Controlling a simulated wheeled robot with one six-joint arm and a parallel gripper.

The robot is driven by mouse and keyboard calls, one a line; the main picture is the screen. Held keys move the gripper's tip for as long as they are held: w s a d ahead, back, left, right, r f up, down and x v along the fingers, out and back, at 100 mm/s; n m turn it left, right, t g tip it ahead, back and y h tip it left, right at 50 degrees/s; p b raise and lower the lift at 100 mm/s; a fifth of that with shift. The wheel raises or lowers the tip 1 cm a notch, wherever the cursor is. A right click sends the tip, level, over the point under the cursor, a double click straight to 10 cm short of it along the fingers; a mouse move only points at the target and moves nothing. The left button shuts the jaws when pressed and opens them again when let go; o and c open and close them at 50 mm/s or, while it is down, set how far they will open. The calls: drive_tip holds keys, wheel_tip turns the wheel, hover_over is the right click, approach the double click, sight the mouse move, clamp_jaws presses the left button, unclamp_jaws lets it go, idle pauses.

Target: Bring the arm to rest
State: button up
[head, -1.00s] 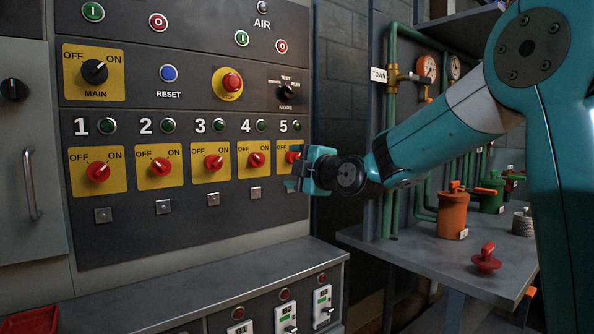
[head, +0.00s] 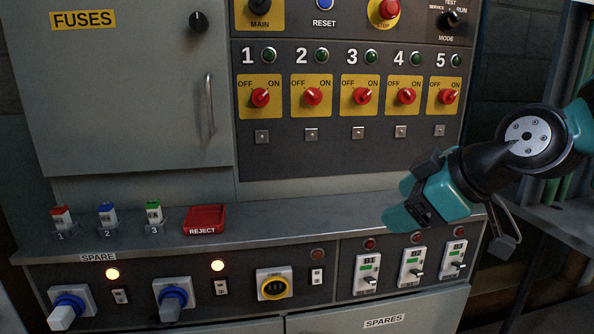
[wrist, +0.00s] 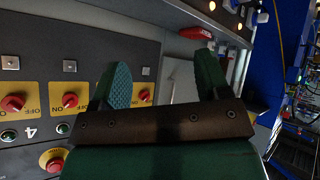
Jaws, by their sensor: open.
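My gripper (head: 404,203) is open and empty in the head view, in front of the ledge at the lower right of the switch panel. It is apart from the red knobs. In the wrist view my gripper (wrist: 163,78) shows two teal fingers spread wide, with nothing between them. My arm comes in from the right side of the head view, bent at a dark joint with a grey round cap. The red knob under number 5 (head: 448,97) is in full view, up and right of my gripper, and its pale mark leans toward ON.
The grey ledge (head: 290,215) carries small coloured plug blocks (head: 108,216) and a red REJECT tray (head: 205,218). Breaker modules (head: 410,267) sit below my gripper. The fuse cabinet (head: 130,110) stands at left. A grey bench edge (head: 560,220) is at the right.

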drive_tip(key=s+a+f+m+g+h, duration=0.1)
drive_tip(key=s+f+m+g, duration=0.2)
drive_tip(key=s, duration=0.6)
drive_tip(key=s+a+f+m+g+h, duration=0.1)
drive_tip(key=s+f+g, duration=0.25)
drive_tip(key=s, duration=0.55)
wheel_tip(320, 180, up, 21)
drive_tip(key=s+m+g+p, duration=0.1)
drive_tip(key=p, duration=2)
drive_tip(key=shift+d+r+p, duration=0.2)
drive_tip(key=shift+d+p, duration=0.1)
